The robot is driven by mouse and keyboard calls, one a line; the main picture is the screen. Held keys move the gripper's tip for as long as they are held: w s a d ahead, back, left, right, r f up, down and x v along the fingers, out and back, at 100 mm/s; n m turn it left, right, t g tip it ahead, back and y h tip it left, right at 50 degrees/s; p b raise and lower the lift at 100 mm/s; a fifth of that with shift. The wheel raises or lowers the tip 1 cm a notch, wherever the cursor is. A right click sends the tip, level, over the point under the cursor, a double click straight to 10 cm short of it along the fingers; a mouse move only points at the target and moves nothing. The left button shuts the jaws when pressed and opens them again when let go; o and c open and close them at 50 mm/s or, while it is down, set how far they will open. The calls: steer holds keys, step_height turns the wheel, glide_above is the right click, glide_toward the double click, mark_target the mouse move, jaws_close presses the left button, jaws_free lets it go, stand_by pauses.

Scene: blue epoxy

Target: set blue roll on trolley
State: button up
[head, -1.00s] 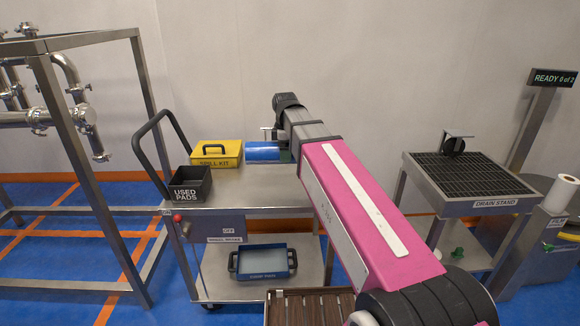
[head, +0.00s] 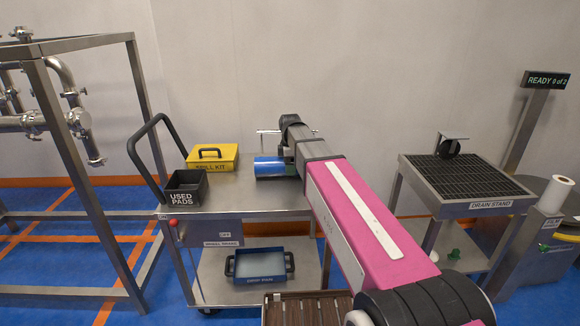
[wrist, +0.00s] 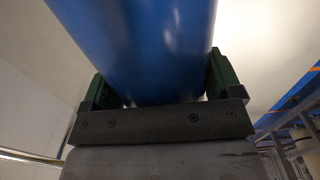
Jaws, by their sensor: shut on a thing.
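The blue roll (head: 270,168) is over the right part of the trolley's top (head: 228,194), right of the yellow spill kit. I cannot tell whether it touches the top. In the wrist view the blue roll (wrist: 140,45) fills the upper middle, between the green fingers of my gripper (wrist: 160,92). My gripper is shut on the roll. In the head view my arm hides the gripper and the roll's right end.
The yellow spill kit box (head: 212,158) and the black used pads bin (head: 186,190) stand on the trolley's left part. A blue drip pan (head: 261,266) is on its lower shelf. The drain stand (head: 470,190) is at the right. Bare top lies in front of the roll.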

steer(key=shift+f, duration=0.2)
steer(key=o, duration=1)
step_height(320, 180, up, 12)
steer(key=shift+r, duration=0.1)
